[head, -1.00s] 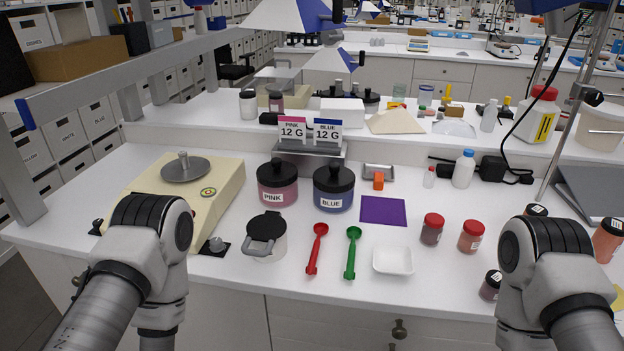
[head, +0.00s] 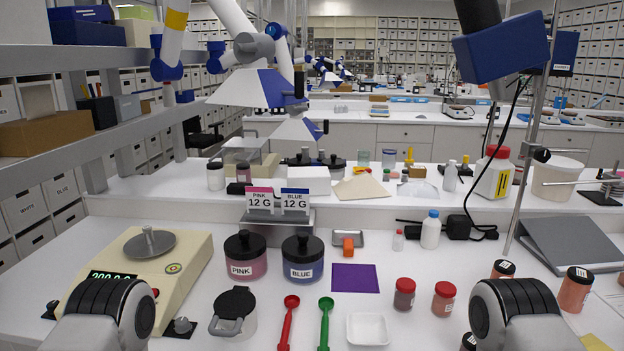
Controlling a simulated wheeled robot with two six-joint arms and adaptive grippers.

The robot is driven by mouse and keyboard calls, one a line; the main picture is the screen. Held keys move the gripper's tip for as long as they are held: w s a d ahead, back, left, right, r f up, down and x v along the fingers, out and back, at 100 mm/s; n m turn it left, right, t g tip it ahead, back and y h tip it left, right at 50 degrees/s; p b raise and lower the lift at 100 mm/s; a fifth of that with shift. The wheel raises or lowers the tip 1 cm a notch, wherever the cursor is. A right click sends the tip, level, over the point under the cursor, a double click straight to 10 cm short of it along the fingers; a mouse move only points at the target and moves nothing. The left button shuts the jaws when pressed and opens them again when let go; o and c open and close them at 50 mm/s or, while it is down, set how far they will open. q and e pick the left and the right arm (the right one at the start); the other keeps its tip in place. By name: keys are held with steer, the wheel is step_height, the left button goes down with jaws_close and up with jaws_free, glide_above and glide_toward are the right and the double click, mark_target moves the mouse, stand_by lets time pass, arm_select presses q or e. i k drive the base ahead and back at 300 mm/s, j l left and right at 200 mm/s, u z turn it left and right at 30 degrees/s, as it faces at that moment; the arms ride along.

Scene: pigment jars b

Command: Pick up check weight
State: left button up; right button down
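A silver metal weight with a knob (head: 149,236), which looks like the check weight, stands upright on the round grey pan (head: 134,247) of the cream balance (head: 195,257) at left. The balance's green display (head: 112,275) reads about 200; its last digits are hard to read. Another small silver knob (head: 182,325) sits on a black pad at the balance's front right corner; I cannot tell what it is. Only upper parts of my two arms show at the bottom edge. Both my grippers are out of view, below the picture.
Jars marked PINK (head: 245,257) and BLUE (head: 303,260) stand right of the balance. A black-lidded pot (head: 233,312), a red scoop (head: 288,318), a green scoop (head: 325,318) and a white dish (head: 367,330) lie in front. A shelf (head: 50,176) overhangs at left.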

mark_target(148, 236)
steer(key=u, duration=1.15)
